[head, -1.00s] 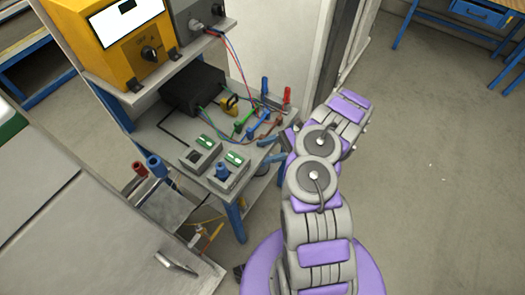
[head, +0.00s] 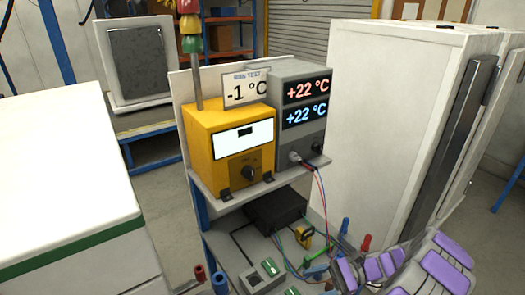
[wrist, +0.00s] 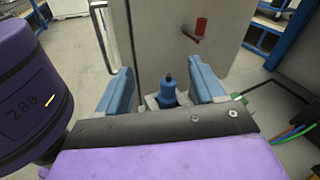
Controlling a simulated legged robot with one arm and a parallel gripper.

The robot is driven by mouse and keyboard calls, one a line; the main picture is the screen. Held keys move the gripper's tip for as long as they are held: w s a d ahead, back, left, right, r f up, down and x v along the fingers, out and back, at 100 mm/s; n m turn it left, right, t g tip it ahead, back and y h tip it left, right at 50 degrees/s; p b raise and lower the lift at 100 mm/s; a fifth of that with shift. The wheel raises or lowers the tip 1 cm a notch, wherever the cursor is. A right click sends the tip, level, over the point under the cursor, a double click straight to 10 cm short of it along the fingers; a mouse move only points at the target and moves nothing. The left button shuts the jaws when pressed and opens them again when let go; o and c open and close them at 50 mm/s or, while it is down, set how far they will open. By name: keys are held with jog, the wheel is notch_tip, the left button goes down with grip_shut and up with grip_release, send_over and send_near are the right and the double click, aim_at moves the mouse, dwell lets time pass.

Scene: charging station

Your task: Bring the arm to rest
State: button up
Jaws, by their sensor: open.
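My arm (head: 440,268) shows in purple and grey at the bottom right of the head view, beside the bench. Its far end is cut off by the lower edge there. In the wrist view my gripper (wrist: 160,70) has its two blue fingers spread wide apart. A blue plug (wrist: 168,90) stands upright in the picture between the fingers, with a gap on both sides. The gripper holds nothing. I cannot tell how far the plug is from the fingertips.
The bench carries a yellow unit (head: 228,145), a grey temperature display (head: 302,110), a black box (head: 275,209) and loose cables. A white cabinet (head: 390,120) stands behind the arm. A white-and-green block (head: 70,200) stands at left. A red handle (wrist: 200,27) shows in the wrist view.

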jog(key=s+a+r+n+g+h, duration=0.4)
jog(key=s+a+r+n+h, duration=0.5)
jog(key=s+r, duration=0.45)
jog(key=s+d+r+n+t+h, duration=0.2)
jog(key=s+d+h, duration=0.1)
jog(key=s, duration=0.4)
jog(key=s+d+r+n+t+h, duration=0.1)
jog(key=s+d+n+t+h, duration=0.1)
jog(key=s, duration=0.6)
jog(key=d+t+h, duration=0.1)
jog(key=d+h, duration=0.1)
jog(key=shift+r+n+h, duration=0.3)
jog(key=shift+r+h, duration=0.1)
